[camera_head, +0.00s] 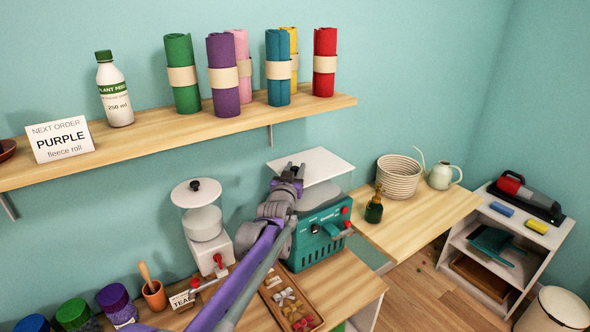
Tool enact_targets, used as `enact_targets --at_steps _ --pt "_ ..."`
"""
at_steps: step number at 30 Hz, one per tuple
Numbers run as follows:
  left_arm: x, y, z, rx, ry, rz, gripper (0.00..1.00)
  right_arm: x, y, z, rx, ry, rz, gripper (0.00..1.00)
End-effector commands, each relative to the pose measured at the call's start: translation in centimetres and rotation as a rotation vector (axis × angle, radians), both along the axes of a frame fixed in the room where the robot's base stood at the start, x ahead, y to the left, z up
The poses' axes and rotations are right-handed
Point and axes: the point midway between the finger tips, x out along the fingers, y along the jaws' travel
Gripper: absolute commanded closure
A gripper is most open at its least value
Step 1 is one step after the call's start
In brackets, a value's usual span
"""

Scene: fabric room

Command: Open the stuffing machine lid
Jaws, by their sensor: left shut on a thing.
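A teal machine (318,240) with a grey upper body and red knobs stands on the wooden bench. A flat white lid (322,164) sits over its top; how far it is tilted is hard to tell. My left gripper (291,170) is at the near left edge of this lid, shut on what appears to be its handle, which the fingers mostly hide. A second machine (205,223), white with a round white cover and black knob, stands to the left with its cover on. My right gripper is not in view.
A shelf (150,128) above holds several fleece rolls, a bottle and a "PURPLE" order card (60,140). A wooden tray (290,305) of small parts lies in front of the teal machine. A side table (425,212) at right holds a basket, watering can and dark bottle.

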Motion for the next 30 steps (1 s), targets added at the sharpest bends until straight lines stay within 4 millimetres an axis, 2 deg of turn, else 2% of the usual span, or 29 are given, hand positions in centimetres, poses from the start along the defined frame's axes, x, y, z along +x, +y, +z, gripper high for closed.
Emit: enact_targets --at_steps 23,30 --pt "0.0 0.0 0.2 0.0 -0.001 0.0 1.0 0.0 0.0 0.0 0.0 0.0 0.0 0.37" --pt "0.7 -1.0 3.7 -0.001 0.002 -0.001 1.0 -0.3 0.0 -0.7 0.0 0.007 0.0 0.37"
